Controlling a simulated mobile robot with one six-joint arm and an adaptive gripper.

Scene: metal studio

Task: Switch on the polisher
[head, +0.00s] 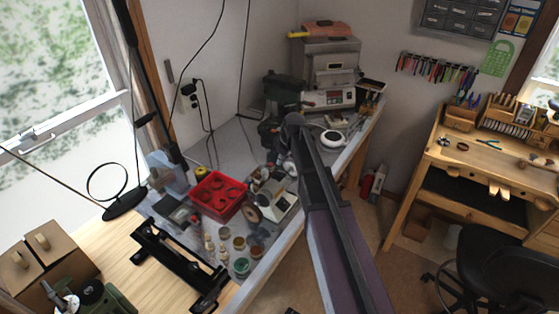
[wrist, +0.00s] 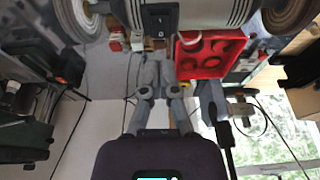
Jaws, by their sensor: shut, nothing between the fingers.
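The polisher (wrist: 205,12) fills the top of the wrist view, with a pale ribbed body and a round wheel at each side. Its black rocker switch (wrist: 160,17) faces my camera, beyond my fingertips. My gripper (wrist: 157,76) is shut and empty, its grey fingers together and pointing toward the polisher, apart from the switch in the picture. In the head view the polisher (head: 272,197) stands on the bench beside my arm. My gripper cannot be made out clearly there. I cannot tell whether the switch is on or off.
A red tray (head: 218,194) lies left of the polisher and also shows in the wrist view (wrist: 211,55). Small jars (head: 241,265) stand near the bench's front edge. A furnace-like unit (head: 328,68) stands at the back. A black bar stand (head: 180,258) lies at the front left.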

